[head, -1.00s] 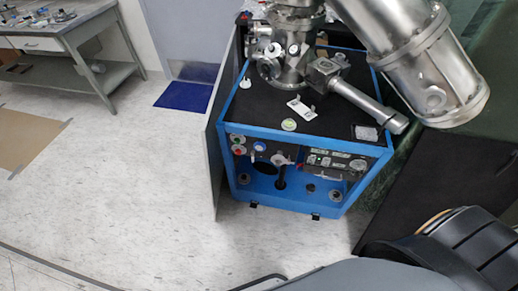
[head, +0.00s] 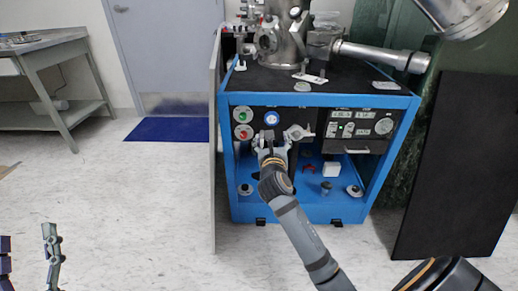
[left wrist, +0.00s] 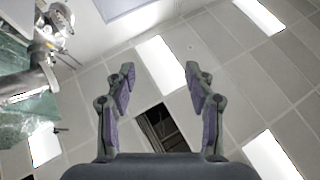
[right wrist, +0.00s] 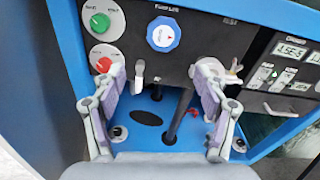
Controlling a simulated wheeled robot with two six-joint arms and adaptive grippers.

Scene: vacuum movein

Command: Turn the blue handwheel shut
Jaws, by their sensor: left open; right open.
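The blue handwheel (head: 271,118) is a round blue knob with a white centre on the dark front panel of a blue-framed cart. In the right wrist view the handwheel (right wrist: 163,34) shows whole, above and beyond my fingertips. My right gripper (head: 272,146) is in front of the panel, just below the handwheel. It is open, and in its own view its fingers (right wrist: 159,76) are spread with nothing held. My left gripper (head: 28,255) is at the lower left, far from the cart. It is open and empty, its fingers (left wrist: 160,74) pointing up toward the ceiling.
Green (right wrist: 100,23) and red (right wrist: 101,56) buttons sit left of the handwheel. A pale lever fitting (head: 298,133) is close to its lower right, by my right fingers. Steel vacuum parts (head: 283,42) stand on the cart. The floor at left is clear.

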